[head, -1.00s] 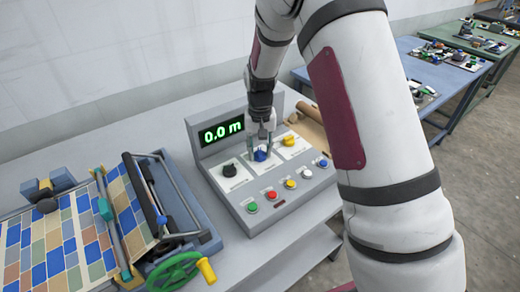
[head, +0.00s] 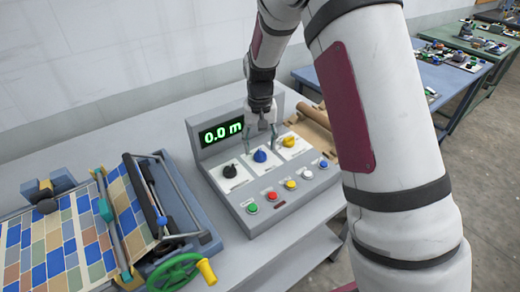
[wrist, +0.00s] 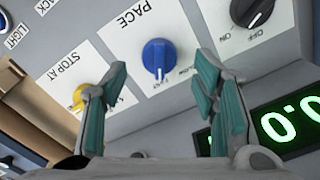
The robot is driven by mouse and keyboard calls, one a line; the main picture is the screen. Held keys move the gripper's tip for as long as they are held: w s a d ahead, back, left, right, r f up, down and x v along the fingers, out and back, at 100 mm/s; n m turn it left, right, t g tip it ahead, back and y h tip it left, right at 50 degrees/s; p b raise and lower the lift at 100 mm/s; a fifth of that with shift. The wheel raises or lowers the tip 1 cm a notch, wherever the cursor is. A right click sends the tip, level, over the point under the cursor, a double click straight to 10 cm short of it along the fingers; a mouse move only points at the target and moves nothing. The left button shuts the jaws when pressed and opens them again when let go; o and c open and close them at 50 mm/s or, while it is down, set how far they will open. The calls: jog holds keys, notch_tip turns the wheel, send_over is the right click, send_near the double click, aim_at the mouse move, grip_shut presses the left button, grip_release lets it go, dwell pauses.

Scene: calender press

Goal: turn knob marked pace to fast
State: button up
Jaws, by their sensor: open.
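The blue pace knob (head: 260,156) sits on a white plate in the middle of the control box. In the wrist view the knob (wrist: 158,55) lies under the word PACE, between my two fingers in the picture. Its white pointer mark faces down the picture, toward a small label that looks like FAST; a label like SLOW is to its right. My gripper (head: 260,143) is open and empty, above the knob and apart from it.
A black on/off knob (head: 230,171) and a yellow stop-at knob (head: 289,141) flank it. Several coloured buttons line the front. The display (head: 221,132) reads 0.0 m. A press with a green handwheel (head: 176,272) stands at left.

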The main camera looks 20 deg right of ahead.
aim_at(260, 152)
notch_tip(260, 152, up, 9)
dwell(0.3)
jog(key=s+r+n+t, duration=0.1)
jog(key=s+r+t, duration=0.2)
jog(key=s+r, duration=1.05)
jog(key=s+r+n+t, duration=0.1)
jog(key=s+r+t, duration=0.1)
jog(key=s, duration=1.4)
jog(key=shift+n+t, duration=0.3)
